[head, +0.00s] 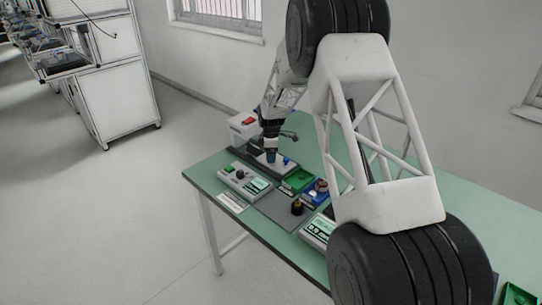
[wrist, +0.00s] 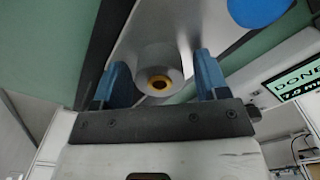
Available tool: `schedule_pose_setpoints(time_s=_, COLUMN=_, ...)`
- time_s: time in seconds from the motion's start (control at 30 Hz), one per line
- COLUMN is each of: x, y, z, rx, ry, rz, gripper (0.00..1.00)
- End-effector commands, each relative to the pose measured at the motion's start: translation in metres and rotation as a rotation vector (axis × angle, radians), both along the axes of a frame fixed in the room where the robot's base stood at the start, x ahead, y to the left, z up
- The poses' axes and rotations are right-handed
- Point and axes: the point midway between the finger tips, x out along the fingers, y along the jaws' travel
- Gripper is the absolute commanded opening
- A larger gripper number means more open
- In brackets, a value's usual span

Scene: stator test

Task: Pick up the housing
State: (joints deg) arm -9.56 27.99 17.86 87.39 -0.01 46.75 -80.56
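A grey cylinder with an orange ring and dark hole in its end, which looks like the housing (wrist: 147,59), shows in the wrist view between my fingers. It stands at a pale metallic plate or block. My gripper (wrist: 163,72) has two blue fingers, one on each side of the cylinder, spread apart. A gap shows on the right side; contact on the left is hard to tell. In the head view my gripper (head: 271,156) points down over the pale block at the table's far left part. The housing cannot be made out there.
A green table (head: 203,175) holds a tester with a green screen (head: 260,184), a green bin (head: 298,180), a blue bin (head: 316,197), a grey mat (head: 270,207) and a black-and-orange part (head: 297,207). A blue round thing (wrist: 258,8) is close by at the right in the wrist view.

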Motion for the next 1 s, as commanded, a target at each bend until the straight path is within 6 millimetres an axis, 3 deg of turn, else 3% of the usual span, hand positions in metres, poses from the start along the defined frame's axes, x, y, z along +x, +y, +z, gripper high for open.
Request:
schedule_pose_setpoints(time_s=0.03, x=0.000, y=0.000, z=0.000, rx=0.000, ry=0.000, rz=0.000, gripper=0.59)
schedule_pose_setpoints(time_s=0.3, x=0.000, y=0.000, z=0.000, rx=0.000, ry=0.000, rz=0.000, gripper=0.18)
schedule_pose_setpoints(time_s=0.67, x=0.000, y=0.000, z=0.004, rx=0.000, ry=-0.001, rz=0.000, gripper=0.17)
schedule_pose_setpoints(time_s=1.0, x=0.001, y=0.000, z=0.036, rx=0.000, ry=-0.003, rz=0.000, gripper=0.17)
